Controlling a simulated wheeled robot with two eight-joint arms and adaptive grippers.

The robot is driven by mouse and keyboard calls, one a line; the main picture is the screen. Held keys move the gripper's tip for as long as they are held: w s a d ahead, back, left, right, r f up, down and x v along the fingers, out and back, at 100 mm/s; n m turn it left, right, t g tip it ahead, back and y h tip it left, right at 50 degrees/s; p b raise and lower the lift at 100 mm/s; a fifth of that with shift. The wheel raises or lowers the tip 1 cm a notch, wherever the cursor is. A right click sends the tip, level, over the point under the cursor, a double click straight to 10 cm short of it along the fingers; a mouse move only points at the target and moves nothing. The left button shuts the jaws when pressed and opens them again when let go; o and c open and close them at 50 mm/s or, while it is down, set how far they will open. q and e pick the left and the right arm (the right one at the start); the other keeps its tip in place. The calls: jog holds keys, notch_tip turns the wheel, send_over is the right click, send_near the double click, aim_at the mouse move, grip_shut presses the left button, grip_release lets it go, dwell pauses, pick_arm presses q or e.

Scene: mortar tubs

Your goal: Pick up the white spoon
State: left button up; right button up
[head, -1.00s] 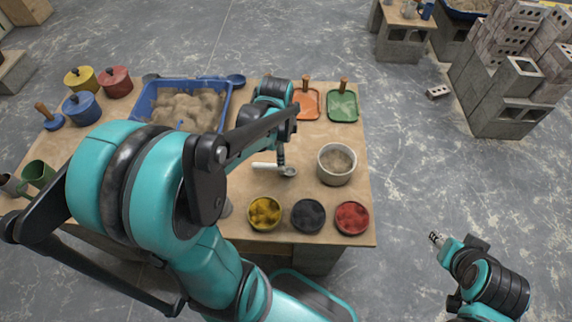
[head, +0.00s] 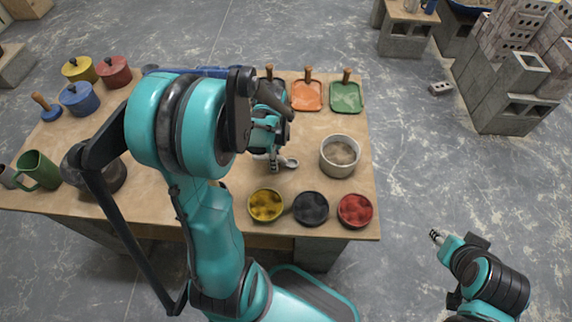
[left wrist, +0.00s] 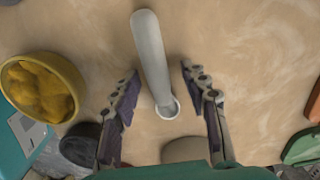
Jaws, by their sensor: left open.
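The white spoon (left wrist: 152,55) lies on the tabletop (left wrist: 230,40). In the left wrist view its long handle runs between the two fingers of my left gripper (left wrist: 160,80), with a gap on each side. Its lower end shows a small round rim. In the head view the spoon's bowl (head: 290,163) shows just right of my left gripper (head: 275,163), and my arm hides part of the handle. My left gripper is open and close over the spoon, apart from it. My right gripper (head: 437,236) is off the table at the lower right, too small to read.
Yellow (head: 266,204), black (head: 311,208) and red (head: 355,210) tubs line the front edge. A white pot (head: 340,170) of mortar stands right of the spoon. Orange (head: 307,95) and green (head: 346,97) trays are behind.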

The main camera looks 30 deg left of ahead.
pick_arm(q)
jog(key=shift+r, duration=0.1)
grip_shut()
jog(key=shift+r, duration=0.1)
jog(key=shift+r+p, duration=0.45)
jog(key=shift+r, duration=0.15)
notch_tip(320, 180, up, 3)
jog(key=shift+p, duration=0.8)
jog(key=s+d+r+p, duration=0.3)
jog(key=d+r, duration=0.3)
jog(key=d, duration=0.5)
jog(key=shift+d+r+p, duration=0.15)
jog(key=shift+r+p, duration=0.2)
jog(key=shift+p, duration=0.15)
jog(key=shift+s, duration=0.15)
